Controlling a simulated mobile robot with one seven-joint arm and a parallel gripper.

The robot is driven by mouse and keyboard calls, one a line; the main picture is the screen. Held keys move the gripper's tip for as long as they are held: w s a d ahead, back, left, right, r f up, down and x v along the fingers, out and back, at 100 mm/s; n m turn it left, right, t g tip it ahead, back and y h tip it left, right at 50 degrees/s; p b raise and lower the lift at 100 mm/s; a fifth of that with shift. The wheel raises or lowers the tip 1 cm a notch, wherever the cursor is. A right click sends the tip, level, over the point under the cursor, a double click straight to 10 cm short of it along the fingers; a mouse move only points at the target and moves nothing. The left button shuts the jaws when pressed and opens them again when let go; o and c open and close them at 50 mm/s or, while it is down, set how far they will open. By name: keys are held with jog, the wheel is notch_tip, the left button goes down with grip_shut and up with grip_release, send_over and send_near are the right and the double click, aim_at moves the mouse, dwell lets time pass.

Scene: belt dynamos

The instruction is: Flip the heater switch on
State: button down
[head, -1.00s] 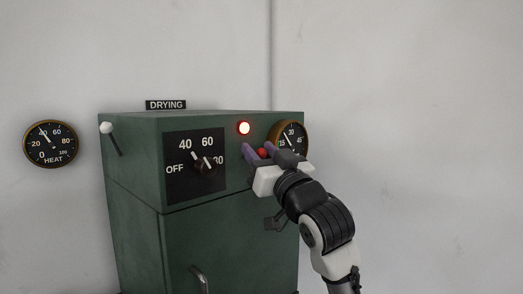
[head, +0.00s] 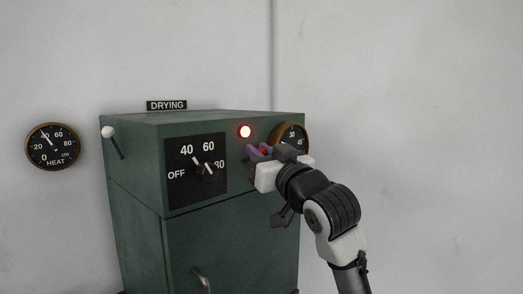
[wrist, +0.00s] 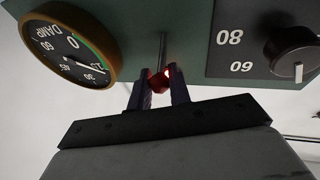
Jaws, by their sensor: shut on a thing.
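A small lever with a red knob (wrist: 158,82) stands on the front of the green cabinet (head: 130,165), which I take as the heater switch. Its thin shaft shows in the wrist view, where the picture is upside down. My gripper (wrist: 159,84) is shut on the red knob, one dark finger on each side. In the head view my gripper (head: 259,152) sits at the cabinet's upper right, and the knob is mostly hidden by the fingers. A round red lamp (head: 245,131) just above is lit.
A dial knob (head: 205,169) on a black panel is left of my gripper. A damp gauge (head: 291,137) is close on the right, partly covered by my gripper. A white-tipped lever (head: 108,132) is on the cabinet's left side. A heat gauge (head: 53,147) hangs on the wall.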

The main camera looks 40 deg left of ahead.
jog(key=c, duration=1.3)
grip_release()
jog(key=shift+c, duration=0.2)
jog(key=b+v, duration=0.5)
jog(key=v, duration=0.8)
jog(key=shift+d, duration=0.4)
jog(key=shift+s, duration=0.1)
